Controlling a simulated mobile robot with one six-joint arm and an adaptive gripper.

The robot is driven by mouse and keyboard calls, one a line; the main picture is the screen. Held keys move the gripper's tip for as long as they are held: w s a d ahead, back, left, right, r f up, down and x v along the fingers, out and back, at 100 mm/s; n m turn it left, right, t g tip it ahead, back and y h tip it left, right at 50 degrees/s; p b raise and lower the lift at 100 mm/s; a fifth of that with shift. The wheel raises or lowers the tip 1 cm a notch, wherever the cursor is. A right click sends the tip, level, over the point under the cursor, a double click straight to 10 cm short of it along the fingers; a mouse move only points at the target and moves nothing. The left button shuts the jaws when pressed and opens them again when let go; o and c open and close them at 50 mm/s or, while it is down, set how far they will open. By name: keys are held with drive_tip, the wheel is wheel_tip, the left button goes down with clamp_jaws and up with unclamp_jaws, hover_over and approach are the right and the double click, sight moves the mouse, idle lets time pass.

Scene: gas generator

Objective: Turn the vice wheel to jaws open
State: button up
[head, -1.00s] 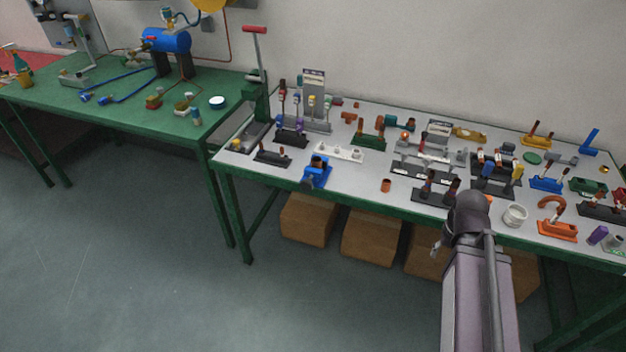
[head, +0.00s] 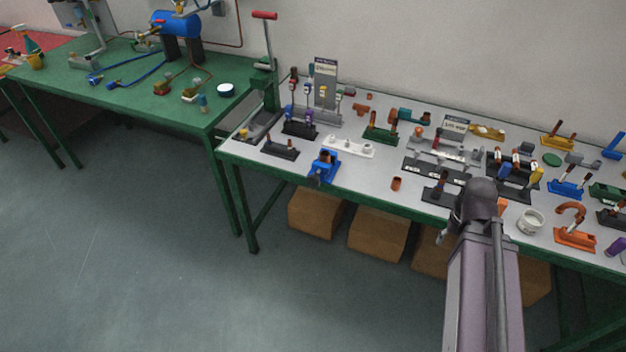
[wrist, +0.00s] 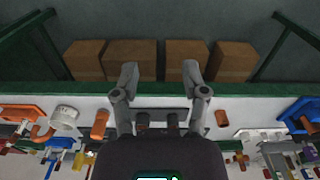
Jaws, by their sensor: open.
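A small blue vice (head: 323,167) stands near the front edge of the grey-topped bench, left of my arm in the head view. A copper-brown piece shows at its top. Its wheel is too small to make out. A blue thing at the right of the wrist view (wrist: 302,112) appears to be the same vice. My gripper (wrist: 158,78) is open and empty, with its two fingers apart over the bench's front edge. It is well to the side of the vice and touches nothing that I can see. In the head view my arm hides the gripper.
The bench (head: 370,175) is crowded with small fittings and stands. A copper cup (head: 396,184) and a white pot (head: 530,222) stand near its front edge. Cardboard boxes (head: 378,233) lie below. A green table (head: 140,105) is at left. The floor in front is clear.

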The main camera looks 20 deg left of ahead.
drive_tip(key=o, duration=0.6)
drive_tip(key=shift+a, duration=0.25)
drive_tip(key=t+h+b, duration=0.1)
drive_tip(key=t+b, duration=1.3)
drive_tip(key=b, duration=0.1)
approach(312, 183)
drive_tip(key=r+v, duration=0.1)
drive_tip(key=v, duration=0.2)
drive_tip(key=shift+w+f+m, duration=0.15)
drive_tip(key=shift+f+m, duration=0.05)
drive_tip(key=shift+m, duration=0.2)
drive_tip(key=shift+w+g, duration=0.1)
drive_tip(key=shift+g, duration=0.2)
drive_tip(key=b+x, duration=0.5)
drive_tip(key=x, duration=0.8)
drive_tip(key=shift+w+f, duration=0.2)
drive_tip(key=shift+w, duration=0.15)
